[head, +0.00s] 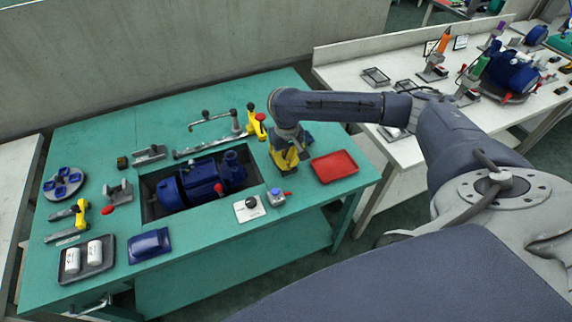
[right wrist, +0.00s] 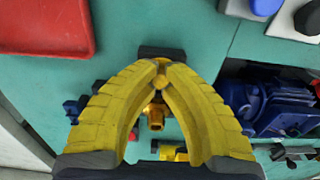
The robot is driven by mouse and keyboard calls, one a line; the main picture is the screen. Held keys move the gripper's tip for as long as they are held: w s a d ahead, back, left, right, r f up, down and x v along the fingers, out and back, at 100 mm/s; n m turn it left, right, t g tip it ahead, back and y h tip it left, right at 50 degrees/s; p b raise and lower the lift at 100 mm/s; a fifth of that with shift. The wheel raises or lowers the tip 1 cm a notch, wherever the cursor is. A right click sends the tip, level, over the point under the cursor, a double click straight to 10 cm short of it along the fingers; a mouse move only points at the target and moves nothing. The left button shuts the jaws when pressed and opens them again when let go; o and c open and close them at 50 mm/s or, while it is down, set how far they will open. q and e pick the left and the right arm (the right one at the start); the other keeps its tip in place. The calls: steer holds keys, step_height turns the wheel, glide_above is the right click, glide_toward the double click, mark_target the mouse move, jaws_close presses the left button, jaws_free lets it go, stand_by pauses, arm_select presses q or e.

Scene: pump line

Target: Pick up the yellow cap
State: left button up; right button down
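My right gripper (head: 287,165), with yellow fingers, points down over the right part of the green table, just left of the red tray. In the right wrist view its fingertips (right wrist: 161,68) come together on a small darker yellow piece (right wrist: 162,78), which looks like the yellow cap. Most of the cap is hidden by the fingers. A yellow-orange part (right wrist: 155,116) shows between the fingers below it; I cannot tell whether it belongs to the cap. In the head view the cap cannot be made out from the fingers. My left gripper is not in view.
The red tray (head: 334,166) lies right of the gripper. A blue pump (head: 203,181) sits in the table's recess to the left. A white bench (head: 372,128) is behind right.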

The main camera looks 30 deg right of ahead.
mark_target(286, 162)
steer(key=shift+r, duration=0.75)
stand_by(1.1)
steer(key=shift+r, duration=2.1)
